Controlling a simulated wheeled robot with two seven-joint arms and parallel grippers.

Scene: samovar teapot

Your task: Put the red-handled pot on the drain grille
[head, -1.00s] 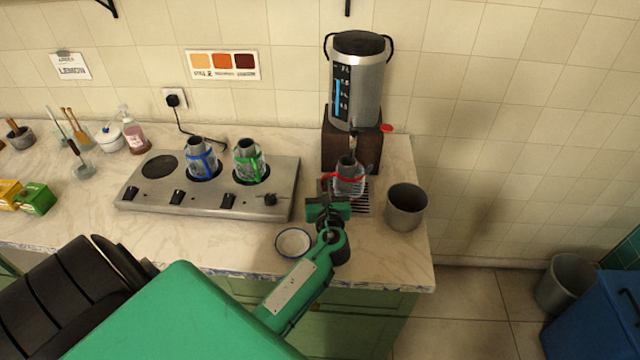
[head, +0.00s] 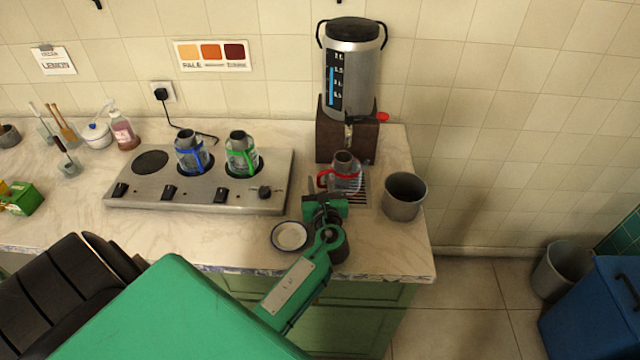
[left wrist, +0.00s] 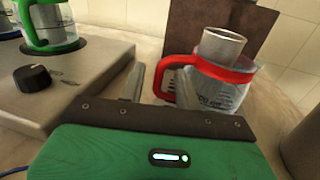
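The red-handled pot (head: 347,176) is a clear glass pot with a metal collar and a red band and handle. It stands upright over the drain grille (head: 362,196), below the samovar's tap, and appears to rest on it. In the left wrist view the pot (left wrist: 222,88) is just ahead, its red handle to the left. My left gripper (head: 323,193) is at the handle side of the pot. Its fingers (left wrist: 158,88) look spread, with the handle's upright part between them; contact is unclear. My right gripper is not in view.
The samovar (head: 352,75) stands on a brown base behind the pot. A metal bin (head: 404,198) is close on the right; a saucer (head: 289,236) is in front left. The stove (head: 240,195) holds a blue-handled pot (head: 190,155) and a green-handled pot (head: 242,157).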

